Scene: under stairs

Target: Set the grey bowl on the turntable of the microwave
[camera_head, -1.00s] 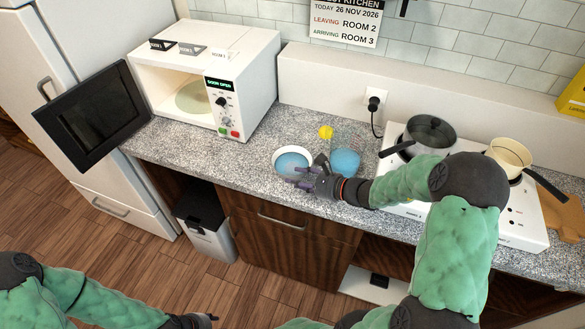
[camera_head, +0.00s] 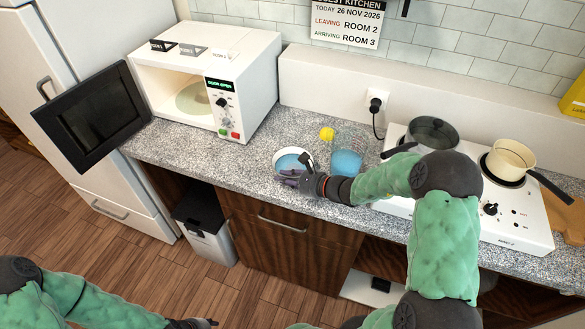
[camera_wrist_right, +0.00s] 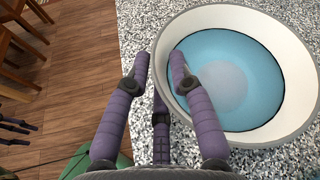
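The bowl (camera_head: 280,157), pale grey-white with a blue inside, stands upright on the counter; the wrist view shows it large at the right (camera_wrist_right: 302,100). My right gripper (camera_head: 290,178) is at its front rim. In the wrist view the right gripper (camera_wrist_right: 160,60) is open, one finger outside the rim and the other over the inside; a gap shows between them. The microwave (camera_head: 255,75) stands at the back left with its door (camera_head: 92,118) swung open. Its round turntable (camera_head: 193,98) shows inside, empty. My left gripper (camera_head: 195,323) is low at the bottom edge, its fingers unclear.
A clear container with blue contents (camera_head: 346,160) stands just right of the bowl, with a yellow round thing (camera_head: 327,134) behind. The hob (camera_head: 520,220) carries a dark pan (camera_head: 432,132) and a cream saucepan (camera_head: 511,157). The counter (camera_head: 235,160) between bowl and microwave is clear.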

